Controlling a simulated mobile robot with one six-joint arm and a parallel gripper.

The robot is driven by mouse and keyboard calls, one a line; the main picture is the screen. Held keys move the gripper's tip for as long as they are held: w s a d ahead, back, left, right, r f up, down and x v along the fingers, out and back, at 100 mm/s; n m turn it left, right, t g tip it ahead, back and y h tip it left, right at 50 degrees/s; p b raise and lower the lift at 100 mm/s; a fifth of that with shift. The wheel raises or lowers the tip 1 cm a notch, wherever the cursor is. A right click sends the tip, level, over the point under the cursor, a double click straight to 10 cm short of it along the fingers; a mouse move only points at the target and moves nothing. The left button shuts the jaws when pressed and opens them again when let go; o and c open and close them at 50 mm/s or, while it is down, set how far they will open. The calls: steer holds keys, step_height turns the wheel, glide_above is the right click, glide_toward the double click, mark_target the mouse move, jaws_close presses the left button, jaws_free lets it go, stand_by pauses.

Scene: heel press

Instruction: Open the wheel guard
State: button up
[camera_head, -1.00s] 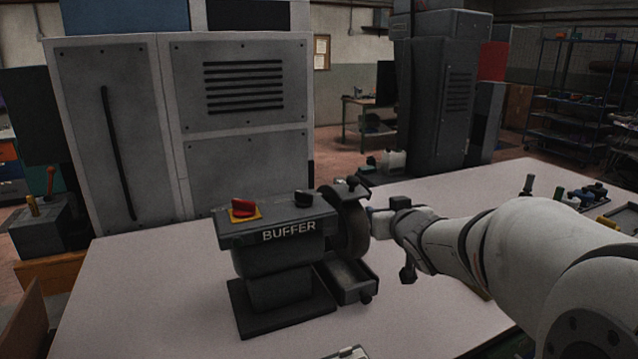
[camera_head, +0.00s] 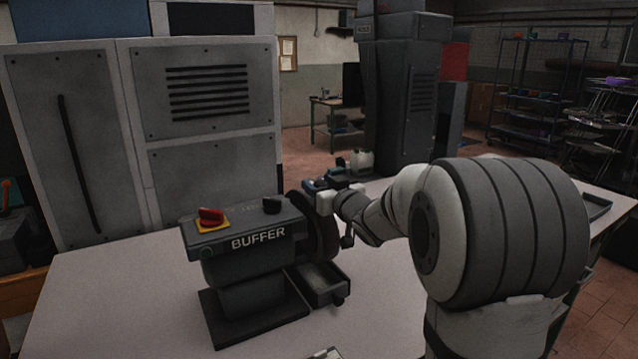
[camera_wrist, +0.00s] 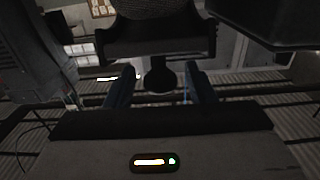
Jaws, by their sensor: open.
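The grey buffer (camera_head: 245,250) stands on the pale bench, its label facing me. Its dark round wheel guard (camera_head: 322,238) is at the right end of the body, partly behind my gripper. My gripper (camera_head: 318,187) is open at the upper part of the guard. In the wrist view, a dark knob (camera_wrist: 158,78) on a short stem lies between the two fingers of my gripper (camera_wrist: 158,88), below a dark curved bracket (camera_wrist: 155,42). Gaps show on both sides of the knob; I cannot tell its exact depth between the fingers.
An open tray (camera_head: 322,283) juts out below the guard. A grey cabinet (camera_head: 200,130) stands behind. The bench front left is clear.

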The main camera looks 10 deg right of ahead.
steer(key=shift+c, duration=0.5)
jaws_close()
